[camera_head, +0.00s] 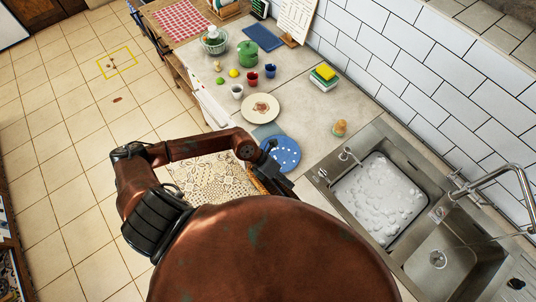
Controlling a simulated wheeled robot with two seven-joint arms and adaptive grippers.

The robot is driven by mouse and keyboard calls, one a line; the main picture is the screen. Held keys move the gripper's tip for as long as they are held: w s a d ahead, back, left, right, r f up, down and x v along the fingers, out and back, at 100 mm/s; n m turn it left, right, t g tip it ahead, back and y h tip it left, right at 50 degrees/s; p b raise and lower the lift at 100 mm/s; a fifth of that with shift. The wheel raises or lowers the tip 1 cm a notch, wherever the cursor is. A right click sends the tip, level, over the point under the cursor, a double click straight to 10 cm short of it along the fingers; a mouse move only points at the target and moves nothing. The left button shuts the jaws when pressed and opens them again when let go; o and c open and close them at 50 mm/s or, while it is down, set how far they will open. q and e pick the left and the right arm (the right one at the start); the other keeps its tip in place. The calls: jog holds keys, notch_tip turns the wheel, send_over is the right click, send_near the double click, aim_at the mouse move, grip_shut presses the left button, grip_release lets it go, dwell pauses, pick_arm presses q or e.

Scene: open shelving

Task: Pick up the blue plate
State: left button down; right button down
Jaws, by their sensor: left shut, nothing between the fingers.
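The blue plate (287,150) with white specks lies on the counter, left of the sink. My left arm comes in from the left, and its dark left gripper (270,163) is at the plate's left edge, covering part of its left and lower rim. The gripper is shut with nothing held. I cannot tell whether it touches the plate. My right gripper is not in view.
A cream plate (260,108) with brown food lies behind the blue plate. The sink (378,198) full of foam is to the right. Cups, a green pot (248,53) and a sponge stack (323,77) stand farther back. Bare counter (310,120) lies beyond the blue plate.

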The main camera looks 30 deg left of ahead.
aim_at(279, 154)
pick_arm(q)
jog(key=a+f+m+g+y, duration=0.1)
jog(key=a+f+y, duration=0.25)
jog(key=a, duration=0.65)
jog(key=a+f+m+y, duration=0.15)
jog(key=a+y, duration=0.25)
jog(key=a, duration=0.5)
jog(key=shift+n, duration=0.25)
jog(key=w+d+p, duration=0.1)
jog(key=w, duration=0.2)
jog(key=w+d+p, duration=0.1)
jog(key=w+d, duration=0.1)
jog(key=w, duration=0.1)
jog(key=w+d+p, duration=0.1)
jog(key=w, duration=0.2)
jog(key=shift+d, duration=0.4)
jog(key=shift+w+d+p, duration=0.2)
jog(key=shift+w+p, duration=0.05)
jog(key=shift+p, duration=0.25)
jog(key=shift+f+p, duration=0.35)
jog(key=shift+f, duration=0.05)
jog(key=shift+f+b, duration=0.4)
jog(key=shift+b, duration=0.2)
jog(key=shift+s+a+f, duration=0.1)
